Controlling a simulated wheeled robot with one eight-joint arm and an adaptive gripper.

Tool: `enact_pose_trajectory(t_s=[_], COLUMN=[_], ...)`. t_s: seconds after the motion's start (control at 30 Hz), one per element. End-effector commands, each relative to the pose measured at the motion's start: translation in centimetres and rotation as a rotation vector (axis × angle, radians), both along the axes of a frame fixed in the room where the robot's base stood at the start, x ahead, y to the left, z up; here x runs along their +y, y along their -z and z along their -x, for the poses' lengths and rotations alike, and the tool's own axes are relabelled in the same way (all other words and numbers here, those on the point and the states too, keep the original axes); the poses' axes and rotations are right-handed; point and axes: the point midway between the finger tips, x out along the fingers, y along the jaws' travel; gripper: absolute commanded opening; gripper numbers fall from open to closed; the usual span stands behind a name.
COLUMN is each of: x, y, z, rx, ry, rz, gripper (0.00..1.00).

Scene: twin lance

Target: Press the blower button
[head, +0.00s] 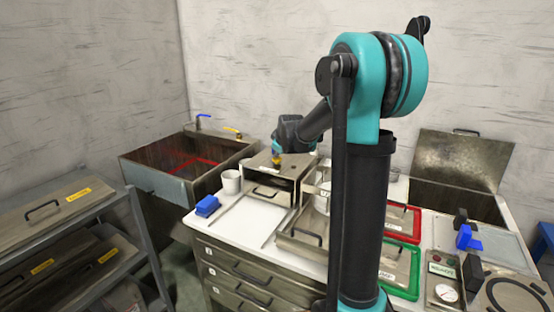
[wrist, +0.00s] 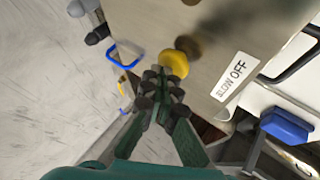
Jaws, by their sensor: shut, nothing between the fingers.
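A yellow round button (wrist: 174,64) sits on a metal box (wrist: 225,35) with a "BLOW OFF" label (wrist: 236,80) beside it in the wrist view. In the head view the same yellow button (head: 277,163) shows on top of the metal box (head: 298,166) at the back of the white worktop. My gripper (wrist: 160,82) is shut and empty, with its dark fingertips right by the near edge of the button. I cannot tell whether they touch it. In the head view my gripper (head: 276,151) is small and partly hidden, just above the button.
A white mug (head: 231,182) and a blue block (head: 207,205) stand left of the box. A sink (head: 150,170) with taps is behind left. A metal tray (head: 300,252) and red and green frames lie nearer and right. My arm hides part of the worktop.

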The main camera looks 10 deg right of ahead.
Motion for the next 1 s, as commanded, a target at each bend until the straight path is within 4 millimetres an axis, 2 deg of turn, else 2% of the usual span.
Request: enact_pose_trajectory(t_s=[0.67, 1.0], x=[0.0, 0.0], y=[0.4, -1.1], z=[0.0, 0.0], rx=[0.001, 0.000], ry=[0.001, 0.000], rz=[0.001, 0.000], gripper=[0.00, 0.00])
